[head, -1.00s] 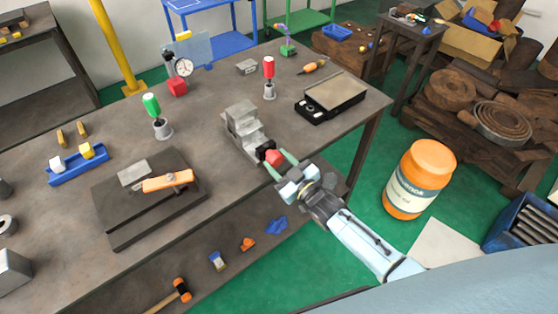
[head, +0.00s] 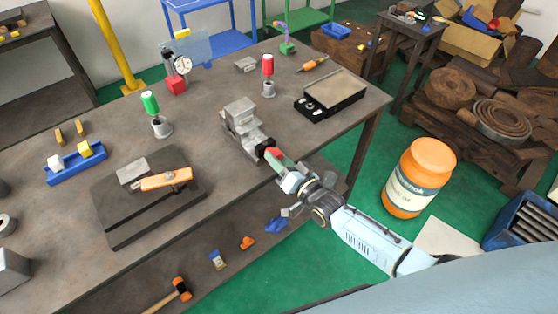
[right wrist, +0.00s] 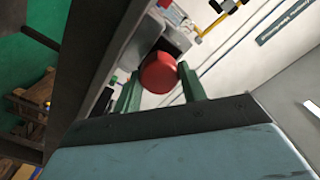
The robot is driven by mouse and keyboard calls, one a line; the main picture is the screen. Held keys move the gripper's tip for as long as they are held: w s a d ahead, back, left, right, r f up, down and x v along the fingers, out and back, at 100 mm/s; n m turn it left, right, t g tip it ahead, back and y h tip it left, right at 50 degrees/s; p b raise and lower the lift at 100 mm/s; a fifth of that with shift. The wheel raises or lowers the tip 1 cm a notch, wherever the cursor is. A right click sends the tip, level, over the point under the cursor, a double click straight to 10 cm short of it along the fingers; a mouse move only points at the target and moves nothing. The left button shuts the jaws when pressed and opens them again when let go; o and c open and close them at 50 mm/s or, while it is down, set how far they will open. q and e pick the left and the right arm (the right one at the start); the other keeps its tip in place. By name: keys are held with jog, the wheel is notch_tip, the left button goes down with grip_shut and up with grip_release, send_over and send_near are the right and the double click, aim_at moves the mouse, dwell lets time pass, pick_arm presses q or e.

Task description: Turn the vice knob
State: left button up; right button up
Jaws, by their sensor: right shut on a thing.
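The grey metal vice (head: 241,126) sits near the front right edge of the workbench. Its red knob (head: 273,153) faces the edge and is partly hidden by my right gripper (head: 279,158) in the head view. The right wrist view shows the red knob (right wrist: 160,72) between the two green fingers of this gripper (right wrist: 160,80). The right gripper is shut on the knob, one finger on each side. My left gripper is not in view.
Near the vice on the workbench (head: 205,110) stand a red-handled tool (head: 268,66) and a black-and-grey plate device (head: 331,95). A dark board with an orange-handled tool (head: 166,179) lies to the left. An orange jar (head: 420,175) stands right of my right arm.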

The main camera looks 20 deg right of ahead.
jog(key=shift+f+m+b, duration=0.1)
jog(key=shift+m+b, duration=0.35)
jog(key=shift+m, duration=1.45)
jog(key=o, duration=1)
jog(key=v, duration=1.3)
jog(key=shift+s+d, duration=0.1)
jog(key=shift+s, duration=0.1)
